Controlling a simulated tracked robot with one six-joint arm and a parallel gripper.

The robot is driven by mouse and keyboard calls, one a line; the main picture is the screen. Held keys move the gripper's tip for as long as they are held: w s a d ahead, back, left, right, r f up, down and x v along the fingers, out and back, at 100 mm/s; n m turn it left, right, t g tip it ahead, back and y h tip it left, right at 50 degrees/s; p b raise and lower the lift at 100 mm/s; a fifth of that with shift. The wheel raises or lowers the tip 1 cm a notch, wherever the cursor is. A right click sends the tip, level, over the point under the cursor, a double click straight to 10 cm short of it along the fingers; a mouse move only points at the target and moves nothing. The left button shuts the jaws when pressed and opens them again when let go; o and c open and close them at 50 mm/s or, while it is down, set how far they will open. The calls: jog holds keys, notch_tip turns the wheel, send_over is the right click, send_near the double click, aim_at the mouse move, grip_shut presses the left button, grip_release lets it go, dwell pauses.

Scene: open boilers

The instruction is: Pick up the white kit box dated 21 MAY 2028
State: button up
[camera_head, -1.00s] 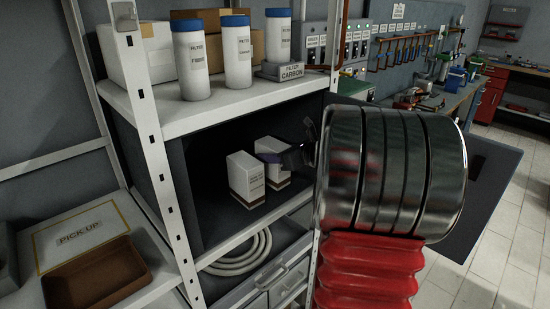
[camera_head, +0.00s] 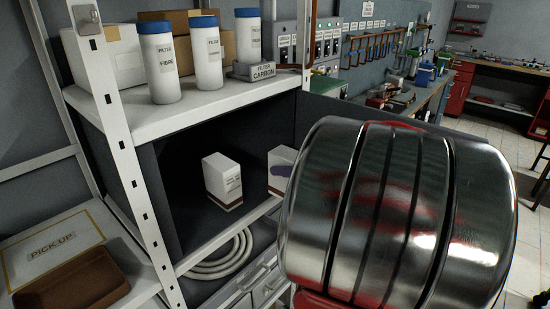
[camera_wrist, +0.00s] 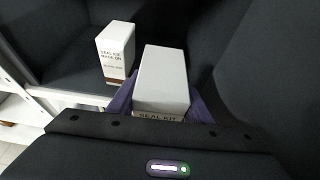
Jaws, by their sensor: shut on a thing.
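My gripper (camera_wrist: 161,103) is shut on a white kit box (camera_wrist: 163,76), with purple pads on both sides of it in the wrist view. The top of "SEAL KIT" shows at its near lower edge; its date is hidden. In the head view the held box (camera_head: 277,178) is at the right front of the dark compartment, partly behind my arm, with a purple pad against it. A second white kit box (camera_head: 222,178) with a brown base band stands upright in the compartment. It also shows in the wrist view (camera_wrist: 115,52); its date is too small to read.
The dark compartment (camera_head: 180,200) sits under a white shelf (camera_head: 150,118) holding filter bottles (camera_head: 207,55) and cartons. A white post (camera_head: 125,165) stands at its left front. A PICK UP sign (camera_head: 52,248) and a brown tray (camera_head: 75,283) are at lower left. Coiled hose (camera_head: 225,255) lies below.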

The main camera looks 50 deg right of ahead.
jog(key=shift+s, duration=1.45)
